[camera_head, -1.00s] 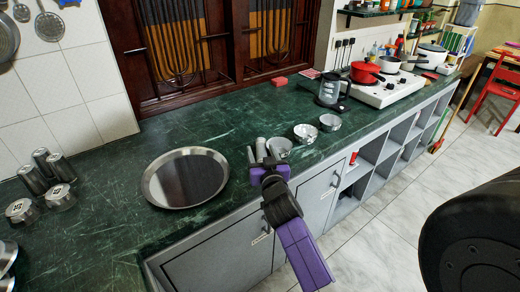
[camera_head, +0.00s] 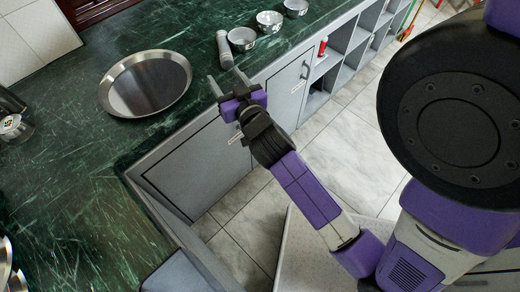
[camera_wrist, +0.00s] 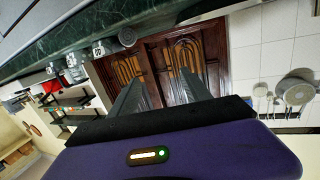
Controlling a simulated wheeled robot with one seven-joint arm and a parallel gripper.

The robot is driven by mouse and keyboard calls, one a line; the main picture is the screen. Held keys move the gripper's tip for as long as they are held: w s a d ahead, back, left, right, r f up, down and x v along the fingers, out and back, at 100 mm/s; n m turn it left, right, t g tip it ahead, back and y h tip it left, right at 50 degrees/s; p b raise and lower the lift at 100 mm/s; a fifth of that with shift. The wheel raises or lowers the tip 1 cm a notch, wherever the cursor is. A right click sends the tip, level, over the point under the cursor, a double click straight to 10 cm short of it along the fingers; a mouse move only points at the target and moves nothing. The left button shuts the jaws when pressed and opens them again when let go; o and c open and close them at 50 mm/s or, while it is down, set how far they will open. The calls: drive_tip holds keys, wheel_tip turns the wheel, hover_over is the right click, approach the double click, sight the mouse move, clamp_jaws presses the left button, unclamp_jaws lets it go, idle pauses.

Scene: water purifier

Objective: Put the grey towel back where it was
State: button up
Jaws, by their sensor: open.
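I cannot make out a grey towel in either current view. My gripper (camera_head: 228,82) is open in the head view, at the front edge of the green counter, right of the round metal tray and nearer than a small grey cylinder. In the wrist view my gripper (camera_wrist: 160,92) has its two dark fingers apart. Nothing is between them, and the brown wooden doors show beyond.
The round metal tray (camera_head: 146,83) lies on the green counter (camera_head: 70,170). A grey cylinder (camera_head: 224,50) and metal bowls (camera_head: 242,38) stand near its front edge. Grey cabinets (camera_head: 210,165) are below. The tiled floor (camera_head: 345,155) is open to the right.

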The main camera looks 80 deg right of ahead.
drive_tip(key=s+a+f+n+t+y, duration=0.2)
drive_tip(key=a+n+y, duration=0.1)
drive_tip(key=a, duration=0.6)
drive_tip(key=s+a+f+n+t+y, duration=0.1)
drive_tip(key=s+a+f+n+y, duration=0.15)
drive_tip(key=a, duration=0.75)
drive_tip(key=s+a+r+n+y, duration=0.4)
drive_tip(key=s+a+y, duration=0.3)
drive_tip(key=s+a, duration=0.3)
drive_tip(key=shift+s+n+t, duration=0.3)
drive_tip(key=shift+s+n, duration=0.05)
drive_tip(key=shift+s, duration=0.5)
drive_tip(key=shift+a+r, duration=0.1)
